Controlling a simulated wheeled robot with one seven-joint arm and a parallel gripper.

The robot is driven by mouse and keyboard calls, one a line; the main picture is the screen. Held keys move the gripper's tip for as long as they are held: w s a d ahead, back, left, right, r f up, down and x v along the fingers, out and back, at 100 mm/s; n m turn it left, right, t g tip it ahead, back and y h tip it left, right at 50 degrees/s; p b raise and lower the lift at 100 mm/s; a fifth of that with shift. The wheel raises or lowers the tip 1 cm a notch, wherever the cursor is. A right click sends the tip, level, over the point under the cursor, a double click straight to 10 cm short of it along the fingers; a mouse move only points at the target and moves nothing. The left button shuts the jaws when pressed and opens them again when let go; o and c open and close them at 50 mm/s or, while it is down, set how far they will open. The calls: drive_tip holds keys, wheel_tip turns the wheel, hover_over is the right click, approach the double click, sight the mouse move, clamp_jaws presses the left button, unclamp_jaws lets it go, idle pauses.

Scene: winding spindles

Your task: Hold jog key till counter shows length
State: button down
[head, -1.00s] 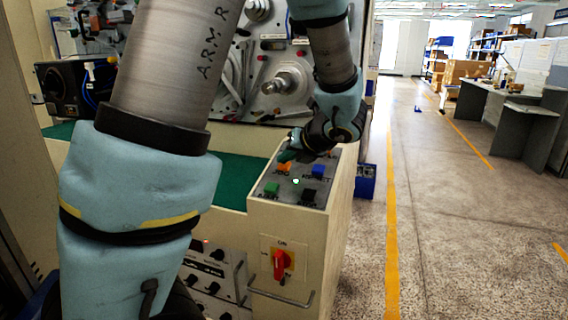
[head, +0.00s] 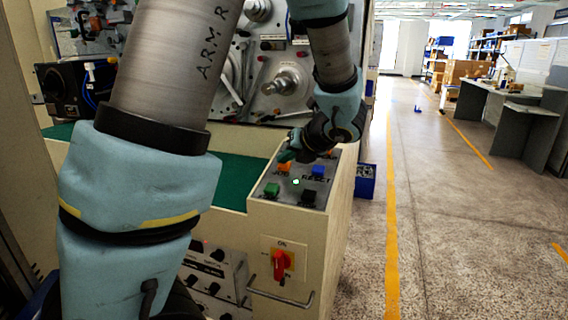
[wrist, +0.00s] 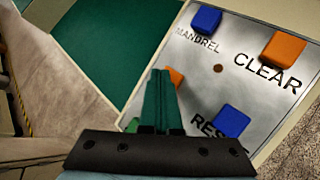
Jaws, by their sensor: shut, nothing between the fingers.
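The orange jog key (head: 285,167) is on the sloped grey panel (head: 290,194), with JOG printed below it. My gripper (head: 286,156) is shut and empty, its green fingers over the far left part of the panel, close to the jog key. In the wrist view, the shut fingers (wrist: 160,82) partly cover an orange key (wrist: 176,77). I cannot tell whether the fingertips touch it. I cannot make out a counter or a reading in either view.
A blue RESET key (head: 318,172), a green key (head: 271,189), a black key (head: 309,197) and a small lit lamp (head: 296,182) share the panel. The wrist view also shows blue MANDREL (wrist: 206,19) and orange CLEAR (wrist: 283,49) keys. A red switch (head: 279,264) is below.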

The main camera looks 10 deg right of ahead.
drive_tip(key=shift+s+a+r+p, duration=0.1)
drive_tip(key=shift+s+r+p, duration=0.1)
drive_tip(key=shift+r+p, duration=0.5)
drive_tip(key=shift+r, duration=0.15)
drive_tip(key=r+p, duration=0.3)
drive_tip(key=s+r+p, duration=0.1)
drive_tip(key=shift+a+r, duration=0.3)
drive_tip(key=shift+a, duration=0.1)
drive_tip(key=s+a+f+n+g, duration=0.1)
drive_tip(key=a+n, duration=0.1)
drive_tip(key=a+f+n+g, duration=0.1)
drive_tip(key=a+n, duration=0.1)
drive_tip(key=s+a+f+n+g, duration=0.1)
drive_tip(key=a+n, duration=0.1)
drive_tip(key=shift+s+a+y, duration=0.3)
drive_tip(key=shift+a, duration=0.05)
drive_tip(key=s+a+f+n+g+h, duration=0.2)
drive_tip(key=s+a+n, duration=0.3)
drive_tip(key=n, duration=0.9)
drive_tip(key=s+a+f+n+g+h, duration=0.2)
drive_tip(key=s+a+n+g+h, duration=0.1)
drive_tip(key=n, duration=1.2)
drive_tip(key=shift+s+a+f, duration=0.4)
drive_tip(key=shift+s+a, duration=0.5)
